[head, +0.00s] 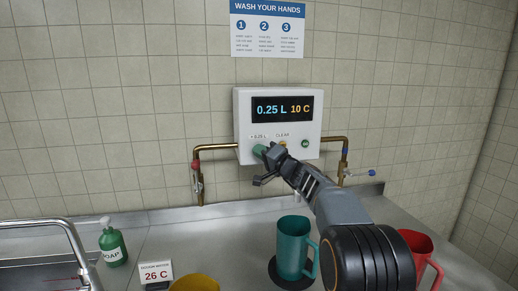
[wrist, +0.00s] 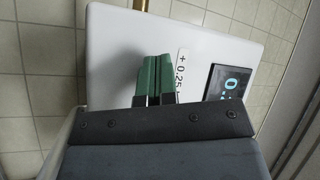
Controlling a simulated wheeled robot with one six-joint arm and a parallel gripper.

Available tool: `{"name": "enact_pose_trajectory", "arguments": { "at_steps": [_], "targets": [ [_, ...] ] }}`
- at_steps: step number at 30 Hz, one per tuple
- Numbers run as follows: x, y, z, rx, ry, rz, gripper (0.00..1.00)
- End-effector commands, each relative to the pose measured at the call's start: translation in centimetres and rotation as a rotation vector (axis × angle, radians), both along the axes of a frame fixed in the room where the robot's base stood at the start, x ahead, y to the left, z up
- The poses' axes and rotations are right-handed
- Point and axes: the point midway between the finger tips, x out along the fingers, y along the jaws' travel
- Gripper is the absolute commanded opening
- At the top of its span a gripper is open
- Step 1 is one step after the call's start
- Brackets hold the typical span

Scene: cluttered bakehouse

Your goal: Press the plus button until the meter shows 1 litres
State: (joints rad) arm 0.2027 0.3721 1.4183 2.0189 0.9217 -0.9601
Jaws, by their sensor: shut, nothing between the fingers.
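A white meter box (head: 278,98) hangs on the tiled wall. Its dark display (head: 283,109) reads 0.25 L and 10 C. The green plus button (head: 259,151) sits at its lower left under the label "+ 0.25 L". My gripper (head: 266,154) is shut and empty, with its tips at the plus button, partly covering it. In the wrist view the label (wrist: 183,66) and part of the display (wrist: 231,88) show beside green shapes at the finger ends; whether the tips touch or press the button I cannot tell. A teal jug (head: 293,248) stands on a dark round pad below.
A yellowish clear button (head: 283,143) and a dark green button (head: 305,143) lie right of my gripper. Brass pipes (head: 214,147) flank the box. A soap bottle (head: 112,244), a 26 C sign (head: 156,274), a yellow vessel (head: 195,284) and a red jug (head: 420,255) stand on the counter.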

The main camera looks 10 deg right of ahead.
Motion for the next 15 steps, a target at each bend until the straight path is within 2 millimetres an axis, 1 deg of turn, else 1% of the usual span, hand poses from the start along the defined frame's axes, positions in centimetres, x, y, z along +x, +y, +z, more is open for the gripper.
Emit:
{"name": "enact_pose_trajectory", "arguments": {
  "at_steps": [7,15],
  "targets": [
    [-0.2,0.0,-0.1,0.0,-0.001,-0.001,0.0],
    [-1.2,0.0,-0.3,0.0,-0.001,-0.001,0.0]
  ]
}}
